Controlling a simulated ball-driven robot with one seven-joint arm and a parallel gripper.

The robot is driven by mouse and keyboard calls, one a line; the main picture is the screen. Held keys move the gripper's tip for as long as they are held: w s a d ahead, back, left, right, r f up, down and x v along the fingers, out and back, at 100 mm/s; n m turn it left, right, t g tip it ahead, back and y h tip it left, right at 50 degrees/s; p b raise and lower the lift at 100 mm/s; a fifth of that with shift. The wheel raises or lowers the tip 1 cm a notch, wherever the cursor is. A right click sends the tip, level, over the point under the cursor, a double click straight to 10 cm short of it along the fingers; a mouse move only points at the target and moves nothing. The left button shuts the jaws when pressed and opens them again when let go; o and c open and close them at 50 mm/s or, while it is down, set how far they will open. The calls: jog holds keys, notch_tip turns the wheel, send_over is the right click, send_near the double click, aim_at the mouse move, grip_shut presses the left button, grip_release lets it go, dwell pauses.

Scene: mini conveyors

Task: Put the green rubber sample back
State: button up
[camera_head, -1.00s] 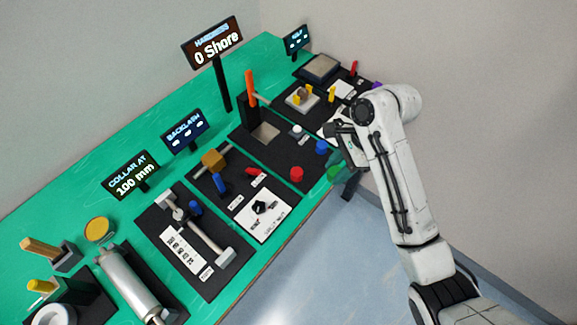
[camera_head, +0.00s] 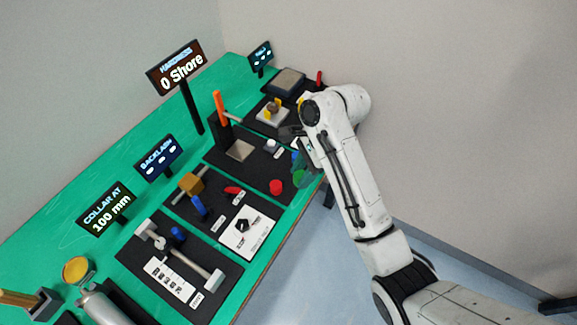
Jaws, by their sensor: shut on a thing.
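My gripper (camera_head: 308,155) is at the front edge of the black hardness station, partly hidden by my own arm. Its jaws are closed, and the fingertips are too small and dark to make out clearly. The green rubber sample (camera_head: 301,171) shows as a dark green patch at the gripper, low at the station's front right corner. I cannot tell whether it touches the pad. The red sample (camera_head: 276,187) stands on the black pad to the left. A blue sample (camera_head: 296,155) is partly covered beside the gripper. The hardness display (camera_head: 182,70) reads 0 Shore.
The tester with an orange handle (camera_head: 220,106) stands behind a bare metal plate (camera_head: 240,150). A small light-topped piece (camera_head: 271,146) is right of it. The backlash station with a white dial card (camera_head: 248,232) is at the left. The table's front edge drops to open floor.

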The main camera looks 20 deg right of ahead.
jog(key=shift+w+a+f, duration=0.2)
jog(key=shift+w+f, duration=0.1)
jog(key=shift+w, duration=0.05)
jog(key=w+f+b, duration=0.4)
jog(key=w+b, duration=0.1)
jog(key=w+d+f+b, duration=0.1)
jog(key=w+f+b, duration=0.1)
jog(key=w, duration=0.1)
jog(key=shift+w+f, duration=0.15)
jog(key=shift+f, duration=0.1)
jog(key=shift+w+f, duration=0.5)
jog(key=shift+f, duration=0.1)
jog(key=shift+w+f, duration=0.1)
jog(key=shift+f, duration=1.55)
jog(key=shift+f, duration=0.15)
jog(key=o, duration=1.1)
